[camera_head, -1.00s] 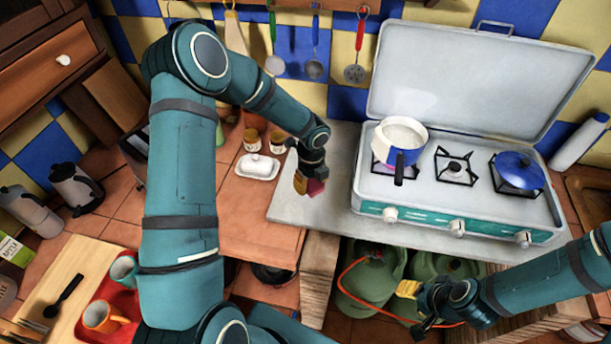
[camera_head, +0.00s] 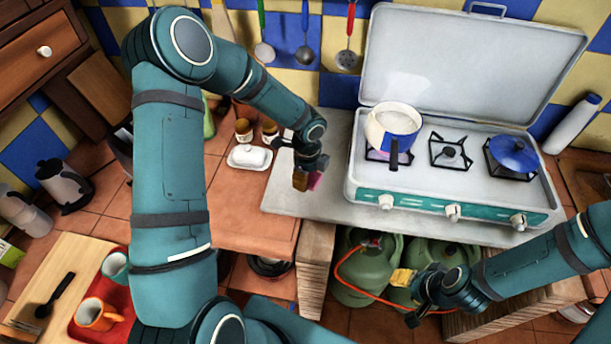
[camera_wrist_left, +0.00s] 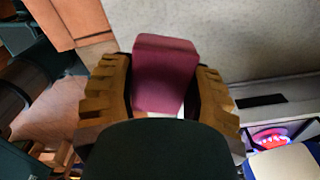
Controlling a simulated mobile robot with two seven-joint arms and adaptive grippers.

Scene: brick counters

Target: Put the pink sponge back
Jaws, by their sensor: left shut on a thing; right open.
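The pink sponge (camera_head: 315,181) is at the tip of my left gripper (camera_head: 308,178), over the grey slab left of the stove. In the left wrist view the sponge (camera_wrist_left: 165,75) looks dark pink and sits between the two ridged yellow-brown fingers (camera_wrist_left: 165,95), which are shut on it. The pale slab shows beyond it. I cannot tell whether the sponge touches the slab. My right gripper (camera_head: 408,292) is open and empty at the lower right, in front of the counter and the green gas bottles.
The slab (camera_head: 300,205) is bare around the gripper. Utensils hang behind.

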